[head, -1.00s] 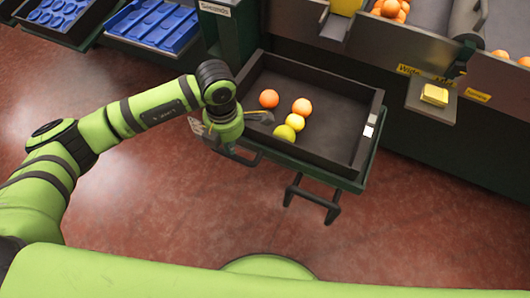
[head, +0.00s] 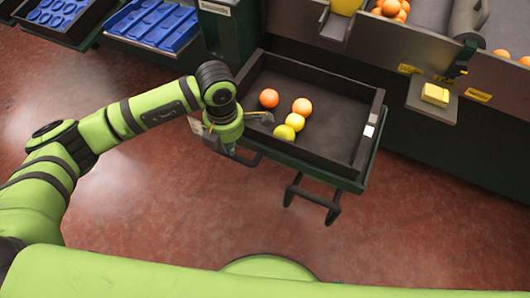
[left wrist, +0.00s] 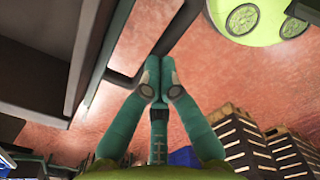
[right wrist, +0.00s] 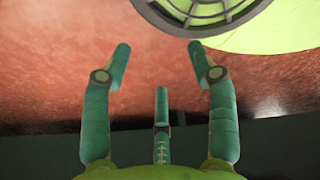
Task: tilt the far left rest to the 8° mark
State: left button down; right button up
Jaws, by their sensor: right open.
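A dark crate (head: 362,146) with several oranges and yellow-green fruits sits on a dark green rest (head: 345,183). My right gripper (right wrist: 158,60) is open and empty above the floor. No tilt scale or 8° mark is readable.
Blue trays (head: 165,28) on dark stands are at the upper left. Slatted dark crates (left wrist: 255,140) show in the left wrist view. The red floor (head: 200,230) in front is clear.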

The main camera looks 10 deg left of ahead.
jog(key=shift+w+a, duration=0.1)
jog(key=shift+a, duration=0.05)
pick_arm(q)
jog(key=shift+f, duration=0.1)
pick_arm(e)
jog(key=shift+w+a+f, duration=0.1)
jog(key=shift+w+a, duration=0.05)
jog(key=shift+a, duration=0.15)
jog(key=shift+w, duration=0.15)
pick_arm(q)
jog(key=shift+f, duration=0.2)
pick_arm(e)
jog(key=shift+w, duration=0.4)
pick_arm(q)
jog(key=shift+f+b, duration=0.1)
jog(key=shift+b, duration=0.25)
pick_arm(e)
jog(key=shift+w+d, duration=0.15)
jog(key=shift+d, duration=0.25)
pick_arm(q)
jog(key=shift+f, duration=0.1)
pick_arm(e)
jog(key=shift+w+a+f+t, duration=0.1)
jog(key=shift+w+a+t, duration=0.1)
jog(key=shift+w+t, duration=0.1)
jog(key=shift+w+a, duration=0.2)
